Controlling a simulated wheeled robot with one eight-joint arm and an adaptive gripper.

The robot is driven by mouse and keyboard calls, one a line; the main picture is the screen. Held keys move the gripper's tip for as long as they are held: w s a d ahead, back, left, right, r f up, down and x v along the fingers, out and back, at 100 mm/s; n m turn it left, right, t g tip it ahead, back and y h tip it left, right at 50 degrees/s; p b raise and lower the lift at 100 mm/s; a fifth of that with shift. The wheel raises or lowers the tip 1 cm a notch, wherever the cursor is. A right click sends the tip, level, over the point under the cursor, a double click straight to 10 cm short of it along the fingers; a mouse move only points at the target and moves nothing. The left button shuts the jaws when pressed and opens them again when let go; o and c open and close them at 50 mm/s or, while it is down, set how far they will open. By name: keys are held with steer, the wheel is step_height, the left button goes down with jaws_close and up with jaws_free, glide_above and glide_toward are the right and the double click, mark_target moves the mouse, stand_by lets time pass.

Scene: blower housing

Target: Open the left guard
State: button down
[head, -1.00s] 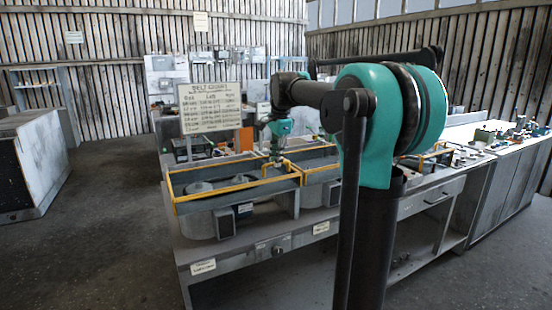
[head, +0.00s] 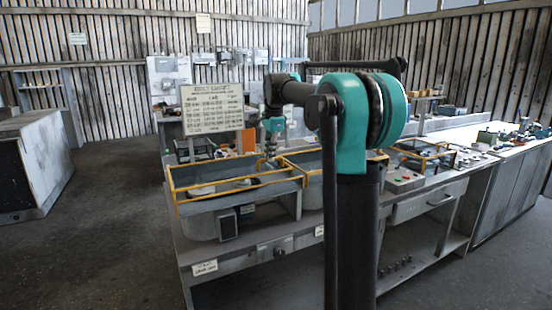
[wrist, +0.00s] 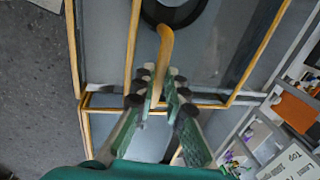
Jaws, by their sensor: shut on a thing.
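The left guard (head: 240,190) is a yellow-edged frame over the left blower housing in the head view. It looks about level, and the round housing parts show through it. My gripper (wrist: 163,88) is shut on a curved yellow handle (wrist: 165,45) in the wrist view, with its fingers on both sides of it. My arm hides part of the neighbouring guard (head: 305,160). Whether the guard is slightly raised is hard to tell.
A sign board (head: 212,108) stands behind the housings. The grey bench (head: 262,250) continues right past a control box (head: 402,180) and another yellow-framed unit (head: 422,158). A grey cabinet (head: 35,165) stands at far left. The floor (head: 100,230) between is clear.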

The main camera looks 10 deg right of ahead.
steer(key=w+a, duration=0.1)
steer(key=w, duration=0.4)
steer(key=w+a, duration=0.2)
steer(key=w, duration=0.3)
steer(key=w+a, duration=0.1)
steer(key=w, duration=0.3)
steer(key=shift+w+a, duration=0.4)
steer(key=c, duration=1.6)
jaws_free()
steer(key=r, duration=0.4)
steer(key=s+r, duration=0.1)
steer(key=r, duration=0.2)
steer(key=s+r, duration=0.1)
steer(key=r, duration=0.3)
steer(key=shift+s+d+r, duration=0.15)
steer(key=shift+d+r, duration=0.2)
steer(key=shift+d, duration=0.05)
